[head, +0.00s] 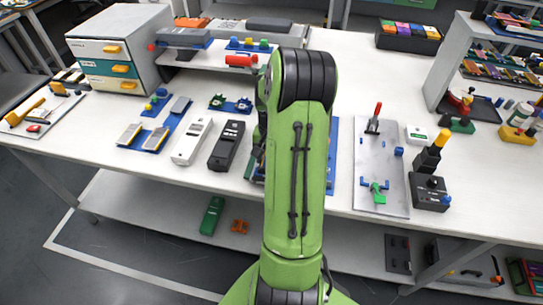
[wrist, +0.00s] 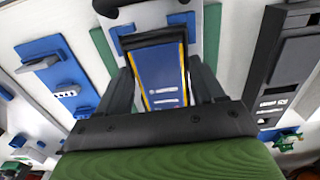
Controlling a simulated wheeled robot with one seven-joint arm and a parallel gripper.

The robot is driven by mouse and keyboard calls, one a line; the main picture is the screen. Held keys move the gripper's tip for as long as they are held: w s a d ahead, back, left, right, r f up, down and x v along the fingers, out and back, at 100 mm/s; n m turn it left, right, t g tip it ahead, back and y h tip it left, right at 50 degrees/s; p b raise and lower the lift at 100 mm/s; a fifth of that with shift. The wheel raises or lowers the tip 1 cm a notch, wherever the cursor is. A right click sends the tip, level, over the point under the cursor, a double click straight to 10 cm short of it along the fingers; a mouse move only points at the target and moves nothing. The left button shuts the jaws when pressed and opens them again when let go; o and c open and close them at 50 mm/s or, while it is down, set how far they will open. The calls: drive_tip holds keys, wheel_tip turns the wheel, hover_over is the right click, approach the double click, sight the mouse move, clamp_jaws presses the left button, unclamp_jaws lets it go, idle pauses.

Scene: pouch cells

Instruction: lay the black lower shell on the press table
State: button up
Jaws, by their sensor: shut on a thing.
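My gripper (wrist: 165,92) is shut on a narrow black-rimmed thing, which I take as the black lower shell (wrist: 158,38). A blue face with yellow side lines and small white print shows inside its rim, between the fingers. In the head view my green arm hides the gripper and the held thing. A flat grey plate with a red-handled lever and a green clamp, perhaps the press table, lies right of my arm (head: 385,150). I cannot tell its name for certain.
A white case (head: 192,141) and a black case (head: 227,145) lie left of my arm. Blue fixtures and a drawer cabinet (head: 120,50) stand farther left. A black block with a yellow-and-black handle (head: 430,185) stands right of the plate. White table shows bare at the front left.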

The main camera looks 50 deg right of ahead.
drive_tip(key=shift+f, duration=0.25)
drive_tip(key=o, duration=1.2)
drive_tip(key=shift+c, duration=0.2)
wheel_tip(320, 180, up, 16)
drive_tip(key=p, duration=0.4)
